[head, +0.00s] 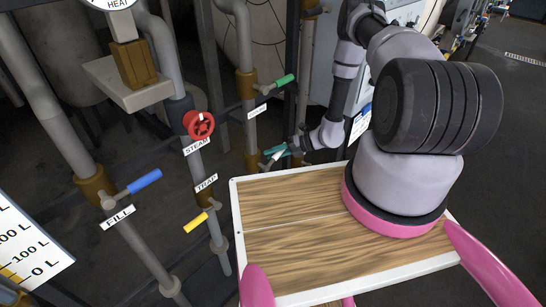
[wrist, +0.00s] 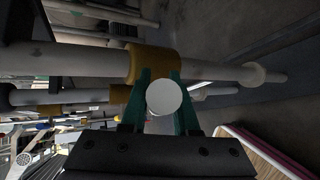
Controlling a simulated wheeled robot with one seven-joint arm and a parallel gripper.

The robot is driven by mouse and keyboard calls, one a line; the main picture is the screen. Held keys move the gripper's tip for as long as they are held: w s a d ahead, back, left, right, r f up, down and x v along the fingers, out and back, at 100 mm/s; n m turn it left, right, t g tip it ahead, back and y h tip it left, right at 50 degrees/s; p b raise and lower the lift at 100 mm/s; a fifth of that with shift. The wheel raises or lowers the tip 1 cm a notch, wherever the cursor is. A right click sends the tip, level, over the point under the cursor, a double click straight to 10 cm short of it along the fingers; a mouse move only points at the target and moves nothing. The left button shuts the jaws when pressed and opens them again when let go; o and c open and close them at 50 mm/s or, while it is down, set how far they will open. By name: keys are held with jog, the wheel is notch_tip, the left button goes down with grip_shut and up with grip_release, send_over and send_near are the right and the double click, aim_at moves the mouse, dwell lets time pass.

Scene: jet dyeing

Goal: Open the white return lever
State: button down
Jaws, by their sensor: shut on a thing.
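The white return lever shows end-on in the wrist view as a pale round end (wrist: 164,97), between my gripper's two green fingers. In the head view only a small part of the white lever (head: 271,161) shows beside the brass valve body (head: 252,162) on a vertical pipe. My gripper (head: 275,151) reaches it from the right and is shut on the lever. In the wrist view the brass fitting (wrist: 152,64) lies just beyond the fingertips. The fingers hide part of the lever's length.
A green lever (head: 284,80) sits higher on the same pipe. To the left are a red STEAM handwheel (head: 199,124), a blue FILL lever (head: 145,181) and a yellow TRAP lever (head: 195,222). My wooden-topped tray is close below my arm.

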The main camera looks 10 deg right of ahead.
jog(key=shift+s+a+r+n+t+h, duration=0.1)
jog(key=shift+r+n+t+h, duration=0.05)
jog(key=shift+r+n+h, duration=0.25)
jog(key=shift+s+a+r+n+t+h, duration=0.15)
jog(key=shift+r+n+h, duration=0.1)
jog(key=shift+h, duration=0.25)
jog(key=c, duration=0.7)
grip_release()
jog(key=v, duration=1.1)
